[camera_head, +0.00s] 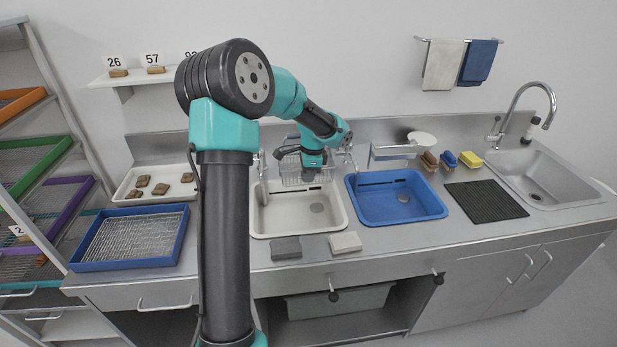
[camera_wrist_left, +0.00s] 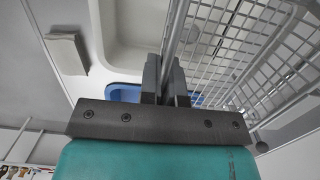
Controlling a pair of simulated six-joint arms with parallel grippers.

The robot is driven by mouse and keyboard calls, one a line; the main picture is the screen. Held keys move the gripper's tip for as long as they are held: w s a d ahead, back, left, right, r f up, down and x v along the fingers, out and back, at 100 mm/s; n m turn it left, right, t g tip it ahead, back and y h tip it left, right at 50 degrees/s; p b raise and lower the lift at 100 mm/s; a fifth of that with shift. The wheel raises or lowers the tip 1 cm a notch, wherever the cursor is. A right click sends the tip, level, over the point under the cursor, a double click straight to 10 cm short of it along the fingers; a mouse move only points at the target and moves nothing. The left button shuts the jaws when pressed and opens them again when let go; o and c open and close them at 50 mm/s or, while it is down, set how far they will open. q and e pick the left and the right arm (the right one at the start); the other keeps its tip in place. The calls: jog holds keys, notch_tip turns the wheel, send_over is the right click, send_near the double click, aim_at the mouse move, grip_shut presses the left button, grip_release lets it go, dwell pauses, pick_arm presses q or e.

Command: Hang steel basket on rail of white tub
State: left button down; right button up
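The steel basket (camera_head: 292,172), a wire mesh basket, is above the back of the white tub (camera_head: 256,220) in the head view. My left gripper (camera_head: 313,172) reaches down at the basket. In the left wrist view the mesh of the basket (camera_wrist_left: 245,45) fills the upper right. One of its rods runs between the two fingers of my left gripper (camera_wrist_left: 166,80), which are close together on it. The white tub also shows in the wrist view (camera_wrist_left: 130,35). The tub's rail is hard to make out behind the arm and basket. My right gripper is not in view.
A blue tub (camera_head: 400,219) stands right of the white one. A grey block (camera_head: 286,248) and a pale block (camera_head: 345,243) lie at the counter's front. A blue-framed screen (camera_head: 130,263) and a white tray with sherds (camera_head: 122,200) are at left.

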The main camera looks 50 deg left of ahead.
pick_arm(q)
jog(key=shift+w+a+f, duration=0.1)
jog(key=shift+w+a, duration=0.4)
jog(key=shift+a, duration=0.15)
jog(key=shift+f, duration=1.5)
jog(key=c, duration=1.2)
grip_release()
jog(key=shift+c, duration=0.2)
notch_tip(320, 180, up, 17)
jog(key=w+d, duration=0.1)
jog(key=shift+w+r, duration=0.15)
jog(key=shift+w, duration=0.2)
jog(key=shift+d, duration=0.1)
